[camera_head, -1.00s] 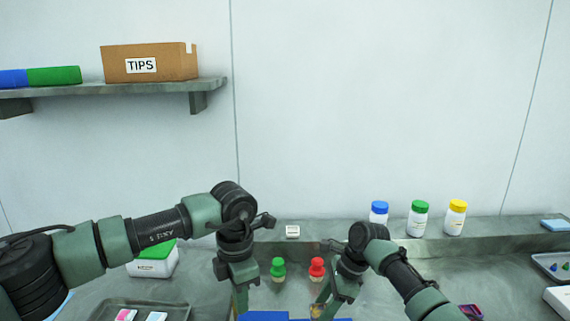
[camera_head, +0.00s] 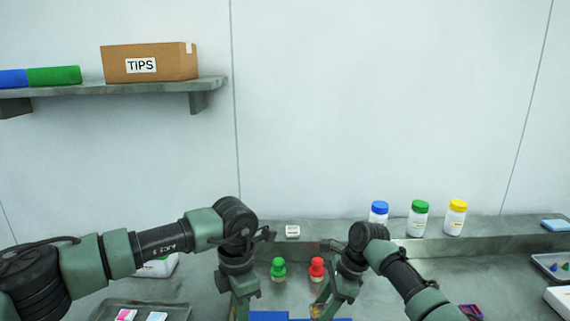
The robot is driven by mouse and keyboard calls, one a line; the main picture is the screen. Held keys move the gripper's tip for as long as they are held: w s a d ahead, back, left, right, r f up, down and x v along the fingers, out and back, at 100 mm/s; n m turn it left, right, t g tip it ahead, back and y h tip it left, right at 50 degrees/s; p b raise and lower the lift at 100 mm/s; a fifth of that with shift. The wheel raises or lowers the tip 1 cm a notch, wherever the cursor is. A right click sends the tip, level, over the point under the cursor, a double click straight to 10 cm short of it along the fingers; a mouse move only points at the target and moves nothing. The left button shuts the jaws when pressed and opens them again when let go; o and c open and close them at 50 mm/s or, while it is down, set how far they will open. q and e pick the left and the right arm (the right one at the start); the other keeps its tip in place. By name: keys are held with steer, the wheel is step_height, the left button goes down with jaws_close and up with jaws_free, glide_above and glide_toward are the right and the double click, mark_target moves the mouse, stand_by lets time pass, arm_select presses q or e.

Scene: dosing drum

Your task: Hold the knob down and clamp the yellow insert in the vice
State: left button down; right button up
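A blue block (camera_head: 268,316), perhaps part of the vice, shows only as a strip at the bottom edge. The knob cannot be made out. My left gripper (camera_head: 241,308) points down just left of the blue block. Its tips are at the picture's edge, so its opening cannot be judged. My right gripper (camera_head: 322,304) points down above the block's right part. A small amber-yellow piece (camera_head: 315,311), seemingly the yellow insert, sits between its fingertips, mostly hidden. A green insert (camera_head: 278,268) and a red insert (camera_head: 316,267) stand upright behind, between the two grippers.
A tray (camera_head: 180,311) is at front left, by a white box (camera_head: 158,268) partly behind my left arm. Another tray (camera_head: 548,260) is at right.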

arm_select(q)
steer(key=shift+f, duration=0.6)
steer(key=shift+s+f, duration=0.15)
steer(key=shift+f, duration=2.9)
arm_select(e)
steer(key=shift+f, duration=2.45)
steer(key=shift+a+f, duration=0.1)
steer(key=shift+f, duration=0.1)
steer(key=shift+f, duration=0.7)
steer(key=o, duration=1.9)
